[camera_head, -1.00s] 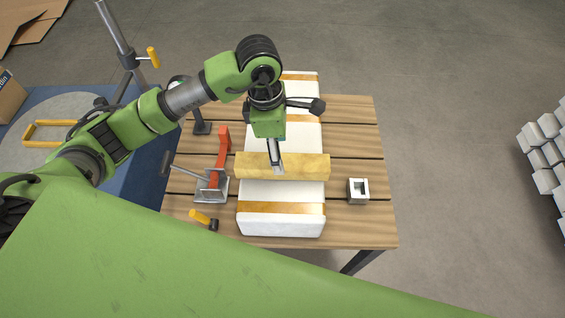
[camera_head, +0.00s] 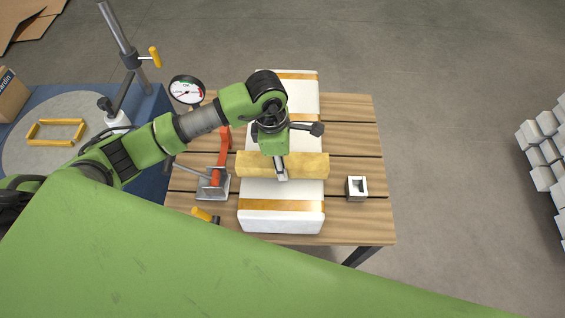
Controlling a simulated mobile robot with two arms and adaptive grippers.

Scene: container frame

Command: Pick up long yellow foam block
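The long yellow foam block (camera_head: 308,166) lies crosswise over the white padded block with orange bands (camera_head: 281,222) on the wooden table. My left gripper (camera_head: 281,175) points down at the middle of the yellow block, with its fingers overlapping the block in this view. I cannot tell whether the fingers are closed on it, as the far finger is hidden. The block looks level. My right gripper is not in view.
A red-handled clamp (camera_head: 217,178) stands left of the yellow block. A small grey hollow block (camera_head: 356,188) sits at the table's right. A dial gauge (camera_head: 187,91) stands at the back left. The table's right strip (camera_head: 350,140) is mostly clear.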

